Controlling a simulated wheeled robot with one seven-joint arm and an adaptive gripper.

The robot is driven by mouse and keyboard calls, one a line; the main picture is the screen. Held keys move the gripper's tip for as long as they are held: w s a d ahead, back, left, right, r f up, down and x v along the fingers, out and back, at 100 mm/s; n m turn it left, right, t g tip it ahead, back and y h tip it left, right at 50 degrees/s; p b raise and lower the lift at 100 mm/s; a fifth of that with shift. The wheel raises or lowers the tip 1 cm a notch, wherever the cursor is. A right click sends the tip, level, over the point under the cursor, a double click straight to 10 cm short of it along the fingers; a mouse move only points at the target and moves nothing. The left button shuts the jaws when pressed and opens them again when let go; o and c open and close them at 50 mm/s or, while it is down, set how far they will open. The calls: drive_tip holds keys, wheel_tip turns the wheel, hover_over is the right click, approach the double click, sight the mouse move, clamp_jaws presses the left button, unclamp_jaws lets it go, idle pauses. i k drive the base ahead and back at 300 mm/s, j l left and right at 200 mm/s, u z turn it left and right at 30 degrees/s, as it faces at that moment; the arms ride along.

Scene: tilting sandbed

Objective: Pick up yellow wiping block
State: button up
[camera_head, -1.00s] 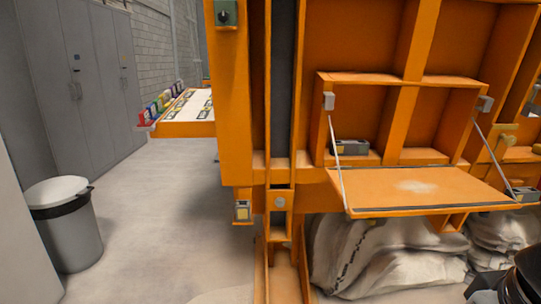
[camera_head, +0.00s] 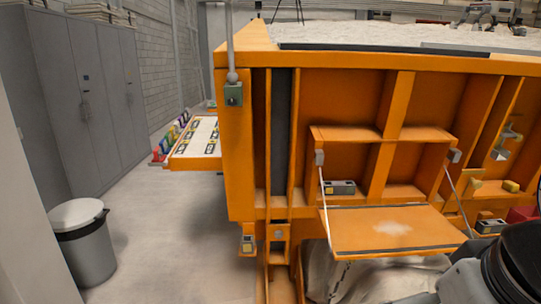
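A small yellow block (camera_head: 511,186) sits on an orange ledge at the right of the frame, beside a tan, angled piece (camera_head: 475,187). It looks like the wiping block, but it is too small to be sure. A dark, rounded part and a grey link of my own arm fill the lower right corner, below the block and apart from it in the picture. My gripper's fingers do not show.
The orange sandbed frame (camera_head: 240,150) fills the middle and right. A fold-down shelf (camera_head: 365,232) juts out on wires, with pale dust on it. A grey bin (camera_head: 85,250) stands at left. The floor between bin and frame is clear.

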sight(509, 186)
drive_tip(key=z, duration=1.25)
drive_tip(key=i+l, duration=0.1)
drive_tip(key=i, duration=0.5)
drive_tip(key=i+l, duration=0.1)
drive_tip(key=i, duration=0.5)
drive_tip(key=i+l+u, duration=0.1)
drive_tip(key=i, duration=0.5)
drive_tip(key=i+l, duration=0.2)
drive_tip(key=i, duration=0.4)
drive_tip(key=i+j, duration=0.15)
